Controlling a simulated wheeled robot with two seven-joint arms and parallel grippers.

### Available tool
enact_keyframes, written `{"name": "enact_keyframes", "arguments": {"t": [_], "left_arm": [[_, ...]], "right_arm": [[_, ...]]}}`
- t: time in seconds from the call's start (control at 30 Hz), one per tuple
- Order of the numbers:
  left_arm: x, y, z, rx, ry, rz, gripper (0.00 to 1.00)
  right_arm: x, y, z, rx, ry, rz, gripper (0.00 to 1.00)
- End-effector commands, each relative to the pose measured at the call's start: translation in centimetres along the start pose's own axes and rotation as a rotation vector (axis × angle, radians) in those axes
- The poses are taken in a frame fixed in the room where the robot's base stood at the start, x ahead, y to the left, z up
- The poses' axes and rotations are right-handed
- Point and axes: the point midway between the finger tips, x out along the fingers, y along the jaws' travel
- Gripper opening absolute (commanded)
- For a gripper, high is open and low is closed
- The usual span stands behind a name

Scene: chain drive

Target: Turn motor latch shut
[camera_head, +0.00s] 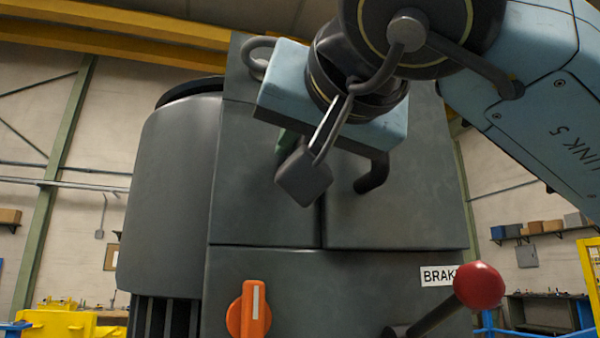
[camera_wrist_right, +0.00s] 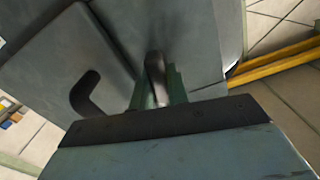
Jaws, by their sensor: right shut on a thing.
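The motor latch, a grey rounded handle (camera_wrist_right: 156,72), stands out from the grey cabinet face in the right wrist view. My right gripper (camera_wrist_right: 158,98) has its green fingers shut around it. In the head view, my right gripper (camera_head: 287,144) reaches the upper front of the grey motor cabinet (camera_head: 265,200). Its light blue palm and a dark block on my wrist cover most of the fingers and hide the latch there. How far the latch is turned cannot be told. My left gripper is not in view.
A dark hooked handle (camera_head: 374,172) juts from the right panel, close beside my right gripper. Lower down are an orange knob (camera_head: 249,311) and a brake lever with a red ball (camera_head: 479,286). Shelves (camera_head: 545,231) stand along the far wall.

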Motion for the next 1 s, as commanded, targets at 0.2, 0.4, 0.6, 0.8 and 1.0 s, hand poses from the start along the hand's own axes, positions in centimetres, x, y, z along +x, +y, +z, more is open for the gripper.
{"name": "enact_keyframes", "arguments": {"t": [0.2,0.4,0.6,0.8,1.0], "left_arm": [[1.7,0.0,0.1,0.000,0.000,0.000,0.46],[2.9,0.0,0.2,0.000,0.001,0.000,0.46],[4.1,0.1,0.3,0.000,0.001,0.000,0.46],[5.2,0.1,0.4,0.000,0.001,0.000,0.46],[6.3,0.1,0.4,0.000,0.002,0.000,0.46]], "right_arm": [[0.0,0.2,0.2,0.202,0.002,0.001,0.00],[0.0,0.3,0.2,0.393,0.003,0.001,0.00],[0.0,0.4,0.3,0.582,0.003,0.000,0.00],[0.0,0.5,0.3,0.772,0.002,0.000,0.00],[0.0,0.5,0.4,0.959,0.003,-0.001,0.00]]}}
